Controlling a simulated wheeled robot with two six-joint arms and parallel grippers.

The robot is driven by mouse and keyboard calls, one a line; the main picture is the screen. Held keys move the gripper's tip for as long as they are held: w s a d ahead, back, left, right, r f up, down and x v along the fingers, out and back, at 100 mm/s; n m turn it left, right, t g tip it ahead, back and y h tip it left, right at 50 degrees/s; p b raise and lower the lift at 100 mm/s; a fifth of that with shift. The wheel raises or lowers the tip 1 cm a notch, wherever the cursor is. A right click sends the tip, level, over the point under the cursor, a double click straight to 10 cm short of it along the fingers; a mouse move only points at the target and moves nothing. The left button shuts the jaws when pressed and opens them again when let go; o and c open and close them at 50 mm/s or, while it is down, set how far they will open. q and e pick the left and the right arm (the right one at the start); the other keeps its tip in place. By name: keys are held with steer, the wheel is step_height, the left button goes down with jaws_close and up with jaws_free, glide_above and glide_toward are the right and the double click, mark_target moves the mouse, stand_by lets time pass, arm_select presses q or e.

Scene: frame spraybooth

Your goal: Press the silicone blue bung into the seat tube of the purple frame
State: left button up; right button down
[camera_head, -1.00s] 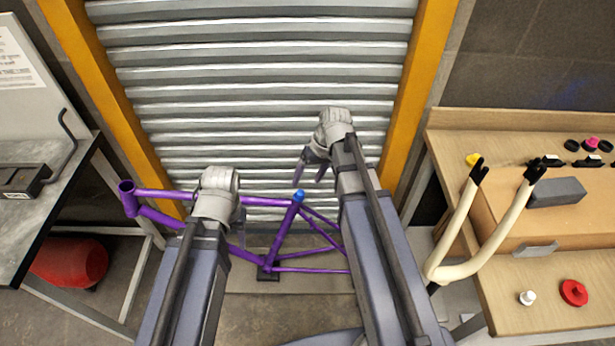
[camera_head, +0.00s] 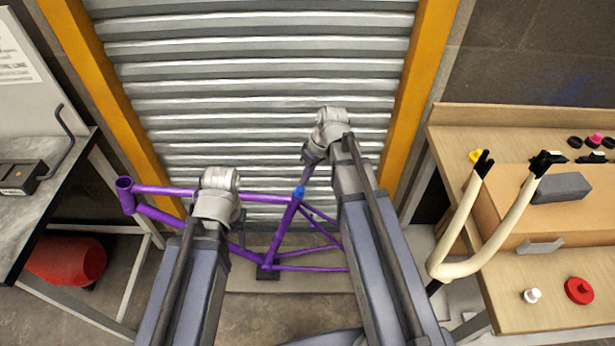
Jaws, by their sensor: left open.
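The purple frame (camera_head: 282,236) stands in front of the shutter, its seat tube rising to the right of centre. The blue bung (camera_head: 298,193) sits at the top of the seat tube; I cannot tell how deep it is. My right gripper (camera_head: 305,183) is above the bung, pointing down, its fingers together as one narrow shape. Its tips are close to the bung; whether they touch it I cannot tell. My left gripper (camera_head: 213,224) is over the frame's left part, its fingers hidden behind my wrist.
A grey table (camera_head: 30,210) is at left, with a red container (camera_head: 68,262) below.

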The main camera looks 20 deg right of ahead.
steer(key=shift+b+x, duration=0.7)
steer(key=shift+x, duration=0.4)
steer(key=shift+a+f+b, duration=0.1)
steer(key=shift+f+b, duration=0.3)
steer(key=shift+r, duration=0.1)
steer(key=shift+p+v, duration=1.75)
step_height(320, 180, up, 8)
steer(key=p, duration=0.8)
glide_above(301, 189)
steer(key=s+d, duration=0.1)
steer(key=d, duration=0.3)
steer(key=shift+a+f, duration=0.1)
steer(key=shift+f, duration=0.15)
